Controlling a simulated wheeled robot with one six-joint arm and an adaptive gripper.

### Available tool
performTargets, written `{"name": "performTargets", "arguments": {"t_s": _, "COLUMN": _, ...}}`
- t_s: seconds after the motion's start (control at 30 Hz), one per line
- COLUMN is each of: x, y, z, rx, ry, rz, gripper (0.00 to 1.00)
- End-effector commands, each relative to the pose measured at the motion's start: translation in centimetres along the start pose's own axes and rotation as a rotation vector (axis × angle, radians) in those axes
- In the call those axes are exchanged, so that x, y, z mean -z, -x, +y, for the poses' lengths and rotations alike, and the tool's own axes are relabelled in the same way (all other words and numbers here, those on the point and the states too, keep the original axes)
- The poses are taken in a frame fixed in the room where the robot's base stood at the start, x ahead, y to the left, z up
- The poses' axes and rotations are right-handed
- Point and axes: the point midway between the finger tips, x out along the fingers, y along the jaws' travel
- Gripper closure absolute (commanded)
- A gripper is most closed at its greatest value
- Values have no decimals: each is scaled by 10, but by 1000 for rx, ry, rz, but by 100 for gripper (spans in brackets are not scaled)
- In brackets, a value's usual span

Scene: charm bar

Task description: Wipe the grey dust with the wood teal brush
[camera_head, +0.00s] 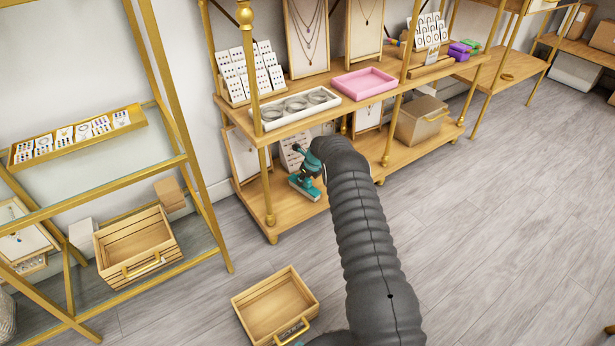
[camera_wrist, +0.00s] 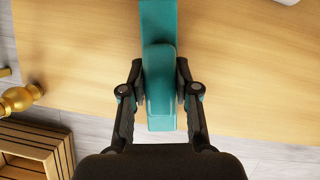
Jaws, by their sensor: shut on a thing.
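The teal brush (camera_wrist: 161,95) is between the two dark fingers of my gripper (camera_wrist: 160,78), which is shut on it. In the head view the brush (camera_head: 304,188) shows low at the front edge of the middle stand's lower wooden shelf (camera_head: 400,157). My arm covers part of that shelf and most of the gripper. In the wrist view the brush extends up over a pale wooden surface. I cannot tell whether the brush touches the shelf. I cannot make out any grey dust in either view.
A gold post (camera_head: 265,185) stands just left of the brush. The upper shelf above holds a pink tray (camera_head: 365,83) and a white bracelet tray (camera_head: 297,119). A wooden crate (camera_head: 240,303) sits on the floor in front. The floor to the right is clear.

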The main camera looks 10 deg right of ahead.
Motion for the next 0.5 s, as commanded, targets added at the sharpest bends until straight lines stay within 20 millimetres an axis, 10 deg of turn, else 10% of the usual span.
{"name": "performTargets", "arguments": {"t_s": 0.5, "x": -4, "y": -2, "z": 22, "rx": -1, "ry": 0, "rz": 1, "gripper": 100}}
